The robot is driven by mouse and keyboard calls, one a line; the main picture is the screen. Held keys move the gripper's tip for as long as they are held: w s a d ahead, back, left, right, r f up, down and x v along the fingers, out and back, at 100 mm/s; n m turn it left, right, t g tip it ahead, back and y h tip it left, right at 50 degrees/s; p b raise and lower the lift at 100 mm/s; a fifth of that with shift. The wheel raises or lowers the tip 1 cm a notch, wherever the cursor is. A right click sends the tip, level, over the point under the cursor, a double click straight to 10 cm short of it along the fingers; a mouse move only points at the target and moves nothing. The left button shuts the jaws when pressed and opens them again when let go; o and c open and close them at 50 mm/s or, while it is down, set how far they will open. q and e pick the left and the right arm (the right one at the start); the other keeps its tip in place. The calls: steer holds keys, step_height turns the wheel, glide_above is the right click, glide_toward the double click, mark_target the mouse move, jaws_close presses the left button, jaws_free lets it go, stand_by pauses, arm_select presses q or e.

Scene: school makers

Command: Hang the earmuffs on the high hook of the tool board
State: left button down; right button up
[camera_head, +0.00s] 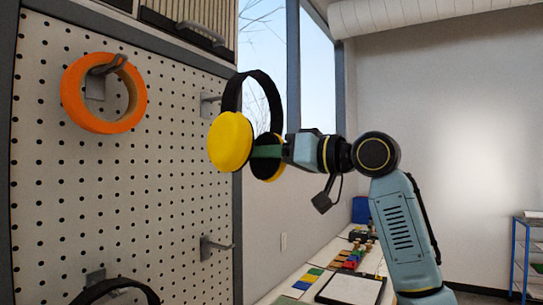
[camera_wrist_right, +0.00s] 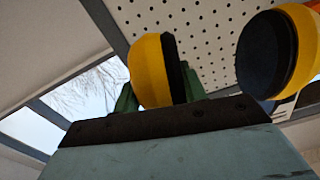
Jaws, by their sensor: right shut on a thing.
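The earmuffs (camera_head: 231,142) have yellow cups and a black headband arching upward. They are in front of the pegboard's right edge. My right gripper (camera_head: 266,151) comes from the right and is shut on the right-hand cup, with green fingers on it. In the right wrist view the held yellow cup (camera_wrist_right: 153,70) sits between the green fingers, and the other cup (camera_wrist_right: 268,54) is to the right. The tool board (camera_head: 150,170) has an upper grey hook (camera_head: 208,99) just left of the headband. I cannot tell whether they touch. My left gripper is out of view.
An orange tape ring (camera_head: 72,92) hangs on another hook at upper left. A lower hook (camera_head: 215,246) is empty. A black curved item (camera_head: 125,284) is at bottom left. A table (camera_head: 290,291) with coloured blocks and a tablet-like panel (camera_head: 350,289) stands below.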

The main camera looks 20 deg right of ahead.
steer(key=shift+x, duration=0.8)
steer(key=f+p+x, duration=0.1)
steer(key=p+x, duration=0.1)
steer(key=x, duration=0.6)
steer(key=shift+w+a+f+p, duration=0.25)
steer(key=shift+w+f+p, duration=0.05)
steer(key=shift+f+p, duration=0.1)
stand_by(0.6)
steer(key=o, duration=1.2)
steer(key=shift+f, duration=0.1)
